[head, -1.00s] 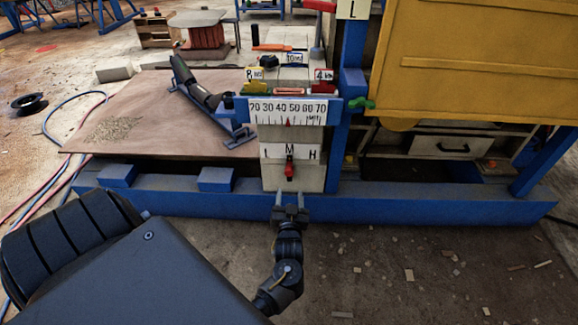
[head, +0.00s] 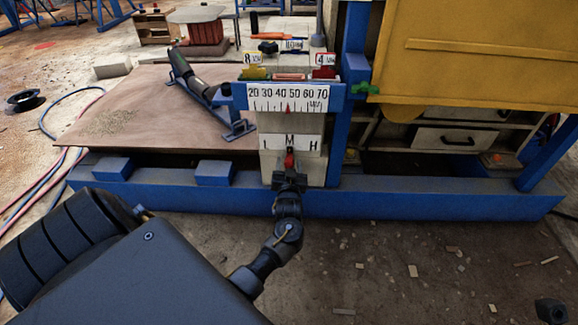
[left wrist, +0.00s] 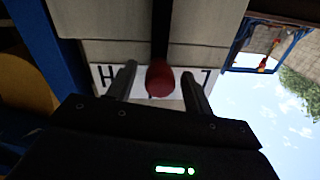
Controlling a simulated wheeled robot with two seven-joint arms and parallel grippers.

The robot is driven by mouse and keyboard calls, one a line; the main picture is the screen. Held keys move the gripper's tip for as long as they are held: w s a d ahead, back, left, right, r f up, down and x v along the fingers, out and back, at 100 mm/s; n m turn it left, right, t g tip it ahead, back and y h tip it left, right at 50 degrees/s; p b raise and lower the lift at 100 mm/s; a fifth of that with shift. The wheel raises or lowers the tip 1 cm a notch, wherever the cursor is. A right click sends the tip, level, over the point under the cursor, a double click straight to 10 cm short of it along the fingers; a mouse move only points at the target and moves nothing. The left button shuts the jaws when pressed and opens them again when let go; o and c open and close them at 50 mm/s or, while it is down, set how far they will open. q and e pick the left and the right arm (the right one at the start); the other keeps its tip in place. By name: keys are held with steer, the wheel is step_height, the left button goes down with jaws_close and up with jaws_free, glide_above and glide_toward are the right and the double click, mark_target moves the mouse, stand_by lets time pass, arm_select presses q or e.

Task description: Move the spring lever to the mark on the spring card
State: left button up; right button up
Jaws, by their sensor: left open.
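The spring lever's red knob (head: 290,158) stands below the letter M on the white spring card (head: 306,144), which reads L, M, H. My left gripper (head: 289,177) is at the lever from below, hiding its lower part. In the left wrist view the round red knob (left wrist: 160,79) lies between the two open fingers (left wrist: 159,72), with a gap on each side. The card (left wrist: 102,76) shows upside down behind them, with H at left. I see no separate mark on the card. A dark part of mine, seemingly the right arm's end, shows at the bottom right; its jaws cannot be made out.
Above the card is a numbered scale (head: 270,97) with a red pointer. A blue beam (head: 430,203) runs along the machine's foot. A yellow panel (head: 480,60) is at right. The floor in front is open, with scattered chips.

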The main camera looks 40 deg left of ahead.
arm_select(q)
steer(key=shift+w+a, duration=0.1)
steer(key=shift+w, duration=0.05)
steer(key=shift+c, duration=0.2)
jaws_close()
